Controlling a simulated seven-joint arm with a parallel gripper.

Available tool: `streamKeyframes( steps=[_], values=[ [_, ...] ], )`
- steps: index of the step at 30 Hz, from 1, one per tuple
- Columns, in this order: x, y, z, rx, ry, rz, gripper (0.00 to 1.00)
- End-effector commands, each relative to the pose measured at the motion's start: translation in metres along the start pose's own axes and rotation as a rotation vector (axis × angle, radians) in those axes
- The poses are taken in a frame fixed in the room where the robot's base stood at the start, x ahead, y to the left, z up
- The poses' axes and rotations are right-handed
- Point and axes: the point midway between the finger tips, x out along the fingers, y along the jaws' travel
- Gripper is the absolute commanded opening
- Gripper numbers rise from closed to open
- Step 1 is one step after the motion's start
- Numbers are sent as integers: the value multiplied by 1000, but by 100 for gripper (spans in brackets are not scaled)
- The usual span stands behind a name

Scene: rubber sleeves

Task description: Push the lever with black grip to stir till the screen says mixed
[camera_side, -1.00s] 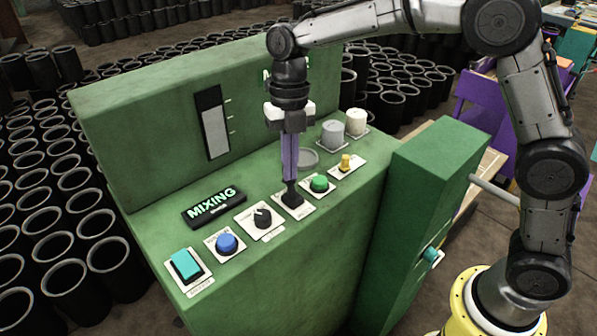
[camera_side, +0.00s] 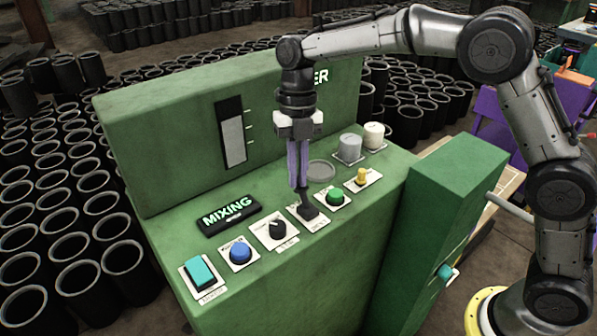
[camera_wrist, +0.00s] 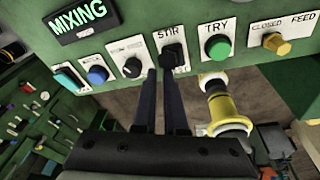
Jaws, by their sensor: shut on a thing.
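The lever with black grip (camera_side: 306,211) stands on a white plate on the green machine's sloped panel; in the wrist view it (camera_wrist: 173,56) is at the plate marked STIR. My gripper (camera_side: 301,187) points down with its purple-grey fingers at the lever. In the wrist view the two fingertips (camera_wrist: 162,74) are close together at the grip, and it is shut on it. The fingers partly hide the lever, so its exact tilt is hard to tell. The screen (camera_side: 229,214) reads MIXING in green letters, with small unreadable text below; it also shows in the wrist view (camera_wrist: 80,22).
A black knob (camera_side: 277,229) is left of the lever and a green button (camera_side: 337,195) right, both near. Further out are a blue button (camera_side: 240,252), a teal switch (camera_side: 201,271) and a yellow knob (camera_side: 362,177). A tall green cabinet (camera_side: 440,205) stands right. Black sleeves crowd the floor.

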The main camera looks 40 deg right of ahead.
Motion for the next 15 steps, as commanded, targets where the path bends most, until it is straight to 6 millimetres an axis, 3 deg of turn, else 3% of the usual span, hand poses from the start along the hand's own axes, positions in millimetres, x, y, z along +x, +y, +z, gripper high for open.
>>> streamKeyframes(
  steps=[1, 8, 15],
  values=[
    [2, -2, 15, 4, -38, 4, 0],
    [2, -1, 13, 3, -37, 4, 0],
    [-5, 1, -16, 0, -23, 2, 0]
  ],
)
